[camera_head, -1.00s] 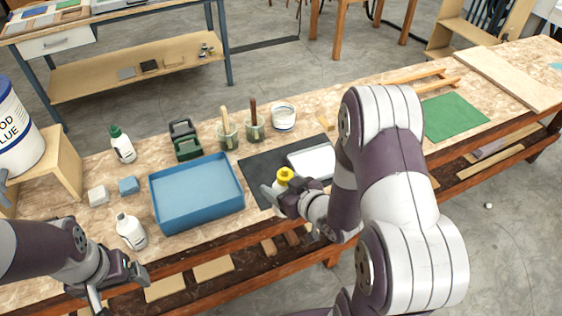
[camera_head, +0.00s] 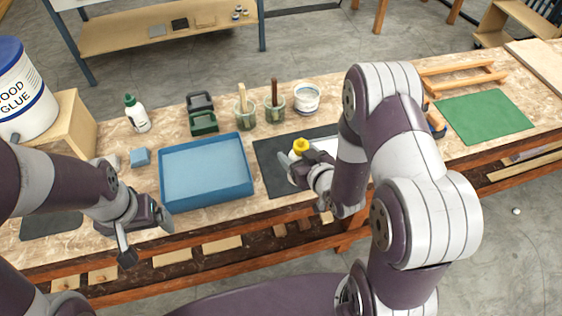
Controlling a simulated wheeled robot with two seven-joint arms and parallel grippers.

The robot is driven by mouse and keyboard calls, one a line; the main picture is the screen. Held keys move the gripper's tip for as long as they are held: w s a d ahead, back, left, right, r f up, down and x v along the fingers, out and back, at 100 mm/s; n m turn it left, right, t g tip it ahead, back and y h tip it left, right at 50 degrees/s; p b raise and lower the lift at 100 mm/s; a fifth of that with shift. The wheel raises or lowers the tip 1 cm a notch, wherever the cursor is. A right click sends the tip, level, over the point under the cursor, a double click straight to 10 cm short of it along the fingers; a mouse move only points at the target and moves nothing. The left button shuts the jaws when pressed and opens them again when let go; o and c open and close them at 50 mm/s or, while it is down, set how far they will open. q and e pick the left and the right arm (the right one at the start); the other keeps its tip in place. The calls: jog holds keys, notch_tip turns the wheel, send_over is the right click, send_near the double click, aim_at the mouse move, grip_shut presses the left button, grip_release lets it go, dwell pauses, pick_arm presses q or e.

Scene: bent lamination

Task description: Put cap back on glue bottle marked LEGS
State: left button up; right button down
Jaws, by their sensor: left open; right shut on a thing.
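A yellow cap-like piece (camera_head: 301,146) shows at the fingers of my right gripper (camera_head: 296,162), which is shut on it above the dark mat. The gripper hides what is directly below it. My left gripper (camera_head: 148,240) is open and empty at the bench's front edge, its fingers apart, to the front left of the blue tray. A white bottle with a green cap (camera_head: 138,114) stands upright behind the tray. The other white bottle is not visible now; my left arm covers the place where it stood. No LEGS marking is readable.
The blue tray (camera_head: 248,188) lies between my grippers. Behind it are green-black clamp-like items (camera_head: 203,122), two brush jars (camera_head: 245,118) and a white tub (camera_head: 306,98). The dark mat (camera_head: 268,160) is to the right. A glue bucket (camera_head: 22,95) stands at far left.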

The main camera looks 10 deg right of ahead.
jog(key=w+a+f, duration=0.3)
jog(key=w, duration=0.2)
jog(key=shift+f, duration=0.25)
jog(key=shift+a, duration=0.15)
notch_tip(320, 180, down, 4)
jog(key=shift+w+f+p, duration=0.1)
jog(key=shift+p, duration=0.3)
jog(key=shift+f, duration=0.1)
jog(key=shift+c, duration=0.8)
grip_release()
